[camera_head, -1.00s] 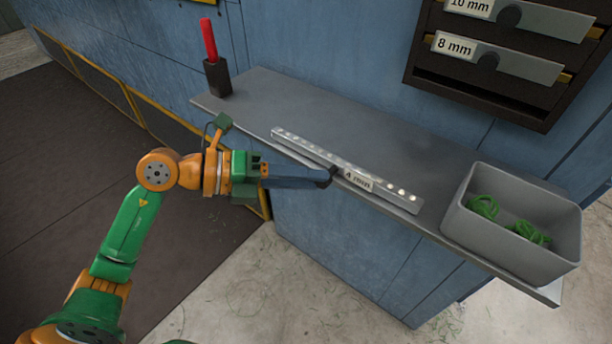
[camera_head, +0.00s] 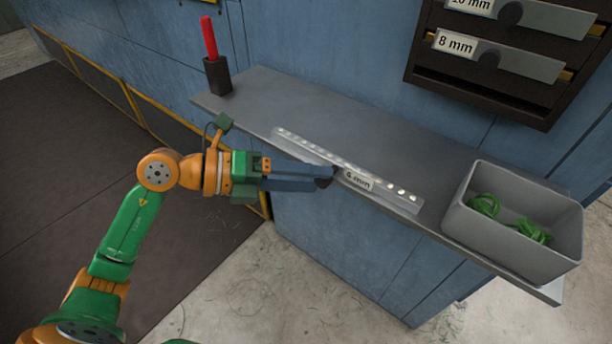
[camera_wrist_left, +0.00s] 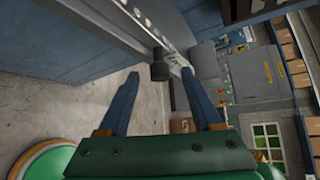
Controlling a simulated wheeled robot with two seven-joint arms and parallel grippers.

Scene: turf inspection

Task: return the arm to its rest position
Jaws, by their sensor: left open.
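My left arm comes in from the left in the head view. My left gripper (camera_head: 328,176) is open at the front edge of the bench, with its two dark blue fingers apart. In the wrist view the fingers (camera_wrist_left: 161,73) stand either side of a black knob (camera_wrist_left: 160,66), with nothing clearly gripped. The knob sits by a long grey gauge bar (camera_head: 405,202) with a row of pale dots and a small label that seems to read "6 mm". The fingers partly hide the bar's front. My right gripper is not in view.
The grey bench (camera_head: 265,90) holds a red-handled tool (camera_head: 209,38) in a dark holder (camera_head: 217,76) at its left end and a grey bin (camera_head: 510,245) with green loops at its right. A dark rack (camera_head: 430,72) with labelled bars hangs above. Floor is open below my arm.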

